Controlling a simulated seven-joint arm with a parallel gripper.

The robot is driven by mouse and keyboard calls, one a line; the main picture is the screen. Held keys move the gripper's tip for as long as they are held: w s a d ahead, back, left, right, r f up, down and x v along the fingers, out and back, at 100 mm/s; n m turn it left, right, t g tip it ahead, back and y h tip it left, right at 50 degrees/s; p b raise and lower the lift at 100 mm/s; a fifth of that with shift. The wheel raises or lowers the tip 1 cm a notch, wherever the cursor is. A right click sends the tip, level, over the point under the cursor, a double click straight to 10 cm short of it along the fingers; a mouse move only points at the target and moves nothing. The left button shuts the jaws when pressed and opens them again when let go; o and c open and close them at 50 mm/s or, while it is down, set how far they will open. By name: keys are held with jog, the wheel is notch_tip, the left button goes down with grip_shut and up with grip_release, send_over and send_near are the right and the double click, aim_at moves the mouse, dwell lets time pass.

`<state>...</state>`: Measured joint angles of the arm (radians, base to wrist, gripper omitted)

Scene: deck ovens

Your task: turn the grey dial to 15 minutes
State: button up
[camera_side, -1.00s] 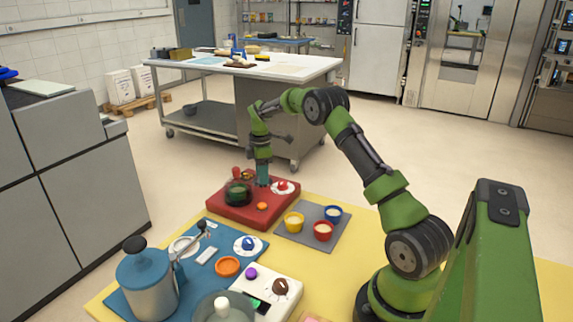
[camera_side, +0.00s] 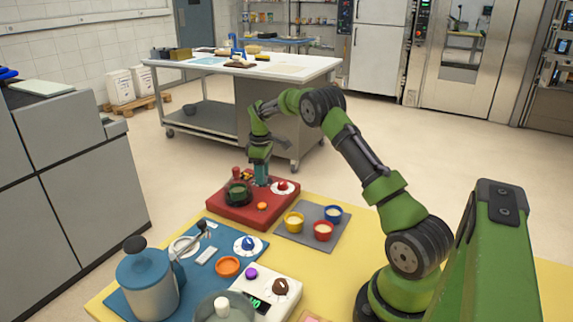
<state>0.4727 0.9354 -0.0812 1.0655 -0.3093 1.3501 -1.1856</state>
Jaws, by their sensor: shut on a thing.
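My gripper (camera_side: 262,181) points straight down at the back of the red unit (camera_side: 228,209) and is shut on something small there. That is most likely the grey dial, which the fingers hide; its pointer and scale cannot be read. To the right on the same unit is a red knob on a white round scale (camera_side: 292,189). A dark green round pot (camera_side: 237,193) sits to the left, and an orange button (camera_side: 262,206) is in front.
A grey mat (camera_side: 287,232) with yellow, red and blue cups lies right of the unit. In front are a blue board (camera_side: 200,275) with a tall blue-lidded jug (camera_side: 148,280), and a white device (camera_side: 288,301) with a brown knob. The yellow table (camera_side: 350,255) is bare near the mat.

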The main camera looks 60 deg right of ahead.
jog(key=m, duration=0.4)
jog(key=shift+m, duration=0.4)
jog(key=m, duration=0.3)
jog(key=shift+m, duration=0.3)
jog(key=m, duration=0.7)
jog(key=shift+r, duration=0.1)
jog(key=o, duration=1)
notch_tip(320, 180, up, 17)
jog(key=shift+f, duration=0.1)
